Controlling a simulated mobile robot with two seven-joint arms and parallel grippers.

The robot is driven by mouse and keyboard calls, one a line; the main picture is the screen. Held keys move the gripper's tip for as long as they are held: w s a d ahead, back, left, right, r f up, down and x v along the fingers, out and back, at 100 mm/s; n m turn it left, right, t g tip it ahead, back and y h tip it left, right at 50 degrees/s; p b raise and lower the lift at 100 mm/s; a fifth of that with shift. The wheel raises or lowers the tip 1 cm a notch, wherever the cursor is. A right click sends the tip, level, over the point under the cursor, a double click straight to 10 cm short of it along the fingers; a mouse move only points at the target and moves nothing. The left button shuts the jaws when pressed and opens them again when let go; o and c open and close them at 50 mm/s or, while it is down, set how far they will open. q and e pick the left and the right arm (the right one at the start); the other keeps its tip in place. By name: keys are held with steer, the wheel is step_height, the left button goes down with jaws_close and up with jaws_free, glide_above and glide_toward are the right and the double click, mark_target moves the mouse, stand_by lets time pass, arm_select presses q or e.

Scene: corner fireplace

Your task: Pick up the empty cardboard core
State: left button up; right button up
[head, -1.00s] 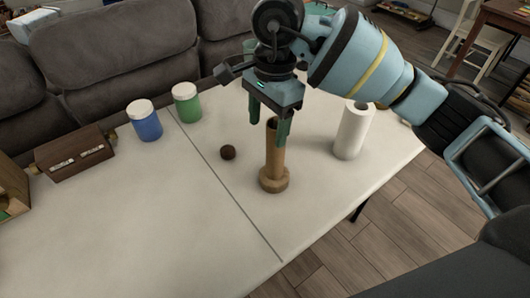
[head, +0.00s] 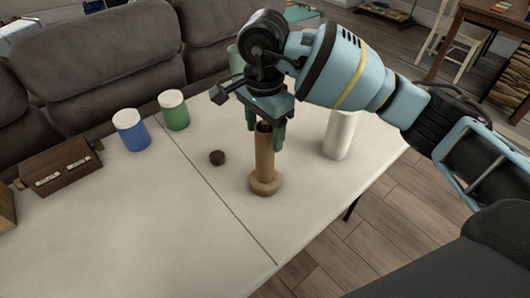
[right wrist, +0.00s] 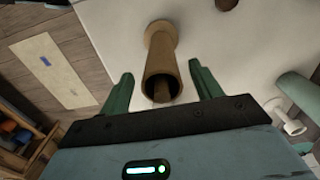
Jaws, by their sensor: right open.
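The empty cardboard core (head: 264,155) is a brown tube standing upright on a round wooden base (head: 265,187) on the pale table. In the right wrist view I look down into the core (right wrist: 161,52), and a darker peg shows inside it. My right gripper (head: 265,132) is over the core's upper end. Its green fingers are open on either side of the core, as the right wrist view also shows (right wrist: 161,75). I cannot tell whether either finger touches it. My left gripper is not in view.
A white roll (head: 340,137) stands to the right, partly behind my arm. A small brown ball (head: 217,158) lies left of the core. A blue jar (head: 131,131), a green jar (head: 174,112) and a wooden box (head: 58,167) stand further left. The table's front is clear.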

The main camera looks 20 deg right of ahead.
mark_target(264, 154)
steer(key=shift+w+d+f, duration=0.1)
steer(key=shift+w+f, duration=0.05)
steer(key=shift+f, duration=1.5)
steer(key=c, duration=1)
